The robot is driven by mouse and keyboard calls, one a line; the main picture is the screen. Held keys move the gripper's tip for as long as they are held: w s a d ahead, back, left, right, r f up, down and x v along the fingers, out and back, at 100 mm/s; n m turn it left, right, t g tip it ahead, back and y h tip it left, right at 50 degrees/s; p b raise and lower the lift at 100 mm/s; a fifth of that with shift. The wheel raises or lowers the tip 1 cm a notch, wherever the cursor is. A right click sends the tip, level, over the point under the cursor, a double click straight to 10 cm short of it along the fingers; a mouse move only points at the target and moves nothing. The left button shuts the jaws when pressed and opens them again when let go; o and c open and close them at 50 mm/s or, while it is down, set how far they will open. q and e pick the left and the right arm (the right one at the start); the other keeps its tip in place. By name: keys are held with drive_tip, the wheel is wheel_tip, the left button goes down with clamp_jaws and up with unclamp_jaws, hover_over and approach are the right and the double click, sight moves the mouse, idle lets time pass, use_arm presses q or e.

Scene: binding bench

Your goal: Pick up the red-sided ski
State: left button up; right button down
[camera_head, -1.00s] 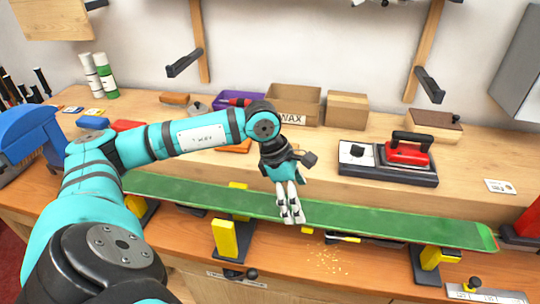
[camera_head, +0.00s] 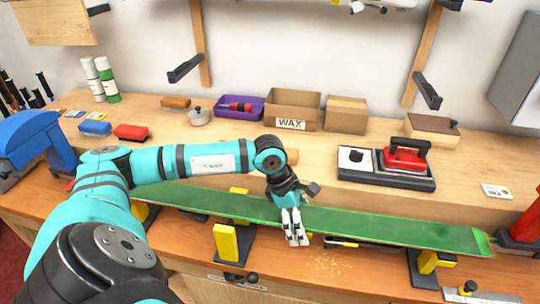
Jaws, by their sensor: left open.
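One long ski (camera_head: 400,229) lies across the supports of the bench, its green face up. I cannot make out a red side on it from here. My left gripper (camera_head: 297,240) is open at the middle of the ski, pointing down. Its fingers cover part of the green face and reach to the near edge. I cannot tell whether they touch the ski or stand around it. My right gripper is not in view.
Yellow-and-black supports (camera_head: 231,243) stand under the ski. A red waxing iron (camera_head: 405,158) sits on its base behind it, with a WAX box (camera_head: 292,108) farther back. Yellowish shavings (camera_head: 325,266) lie on the front bench. A blue machine (camera_head: 38,140) stands at the left.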

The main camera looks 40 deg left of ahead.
use_arm(q)
drive_tip(key=shift+f+b, duration=0.2)
drive_tip(key=shift+b, duration=0.2)
drive_tip(key=shift+c, duration=0.3)
drive_tip(key=c, duration=1.3)
drive_tip(key=shift+w+r, duration=0.1)
drive_tip(key=shift+r, duration=0.05)
drive_tip(key=shift+c, duration=0.2)
